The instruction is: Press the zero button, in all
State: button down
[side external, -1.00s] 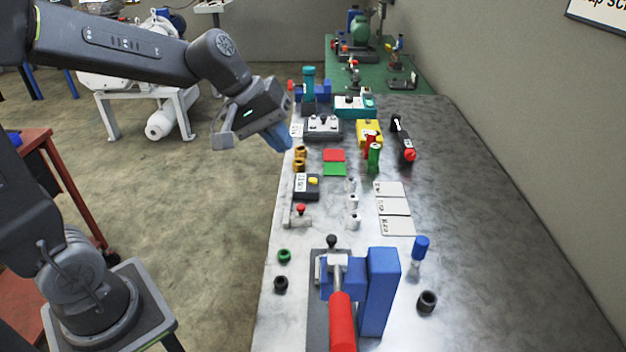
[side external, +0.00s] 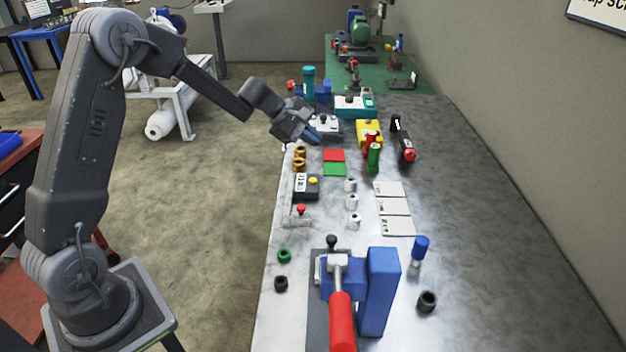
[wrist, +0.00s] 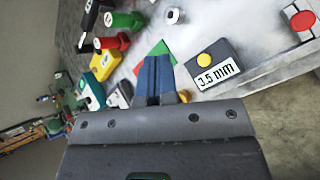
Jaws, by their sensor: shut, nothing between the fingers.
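A small dark box (side external: 307,192) with a yellow button (side external: 313,181) and a white display stands near the table's left edge in the side external view. In the wrist view the box (wrist: 228,58) is right of my fingers, its display (wrist: 217,73) reads 3.5 mm, and its yellow button (wrist: 204,59) is uncovered. No "zero" label can be read. My gripper (side external: 316,141) is shut and empty, above the table beyond the box, near the red and green squares. Its blue fingers (wrist: 156,72) are together in the wrist view and do not touch the box.
Brass cylinders (side external: 299,165) stand between my gripper and the box. A red (side external: 334,155) and a green square lie beside them. White cylinders (side external: 351,202) stand right of the box. A red-topped button (side external: 300,210) is nearer the camera. A blue press with a red handle (side external: 342,320) stands in front.

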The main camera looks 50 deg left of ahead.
aim_at(312, 181)
jog(key=shift+f, duration=4.4)
jog(key=shift+f, duration=0.4)
jog(key=shift+f, duration=0.4)
jog(key=shift+r, duration=0.8)
jog(key=shift+r, duration=2.55)
